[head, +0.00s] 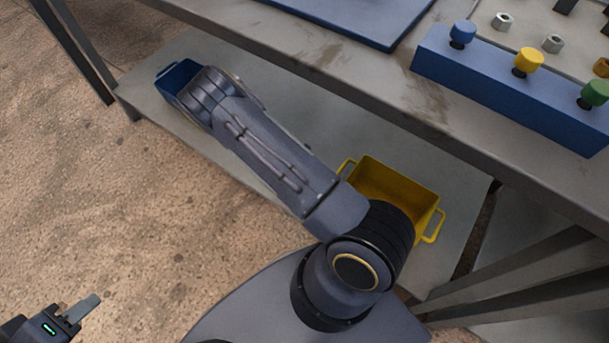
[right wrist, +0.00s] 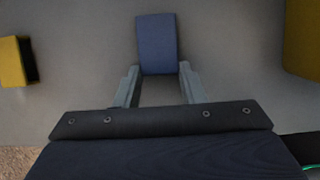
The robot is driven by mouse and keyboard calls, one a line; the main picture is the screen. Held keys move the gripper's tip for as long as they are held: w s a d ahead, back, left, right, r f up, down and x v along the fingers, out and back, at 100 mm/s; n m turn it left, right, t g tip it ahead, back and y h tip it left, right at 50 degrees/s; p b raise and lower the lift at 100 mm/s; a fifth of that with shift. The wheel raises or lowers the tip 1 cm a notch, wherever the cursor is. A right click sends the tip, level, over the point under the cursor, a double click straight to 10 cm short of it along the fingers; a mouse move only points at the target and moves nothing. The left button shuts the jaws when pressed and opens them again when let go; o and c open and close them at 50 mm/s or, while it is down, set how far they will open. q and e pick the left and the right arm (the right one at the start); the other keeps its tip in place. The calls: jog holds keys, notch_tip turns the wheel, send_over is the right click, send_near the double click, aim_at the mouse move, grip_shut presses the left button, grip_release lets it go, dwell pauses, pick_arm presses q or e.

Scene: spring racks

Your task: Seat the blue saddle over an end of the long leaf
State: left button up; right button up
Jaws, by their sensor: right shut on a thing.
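In the right wrist view, a blue block that looks like the blue saddle (right wrist: 157,42) stands out beyond my right gripper (right wrist: 158,76). The two fingers are shut on its near end, one on each side. Below it is a plain grey surface; I cannot tell the gap between them. The right gripper does not show in the head view. My left gripper (head: 82,308) is at the lower left corner of the head view, over the floor and away from the bench. Its fingers overlap, so the gap is unclear. I see no long leaf in either view.
A yellow bin (head: 395,185) and a blue bin (head: 178,74) stand on the grey lower shelf (head: 300,150). Above, the bench carries a blue block (head: 510,90) with blue, yellow and green knobs, and metal nuts. Yellow things flank the right wrist view (right wrist: 12,62).

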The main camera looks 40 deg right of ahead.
jog(key=shift+c, duration=0.4)
jog(key=shift+r, duration=0.45)
notch_tip(320, 180, up, 2)
jog(key=shift+r+p, duration=0.2)
jog(key=shift+p, duration=0.55)
jog(key=w+a+r+p, duration=0.5)
jog(key=a+r, duration=0.4)
jog(key=a, duration=0.3)
jog(key=shift+w+a+r, duration=0.3)
jog(key=shift+r, duration=0.05)
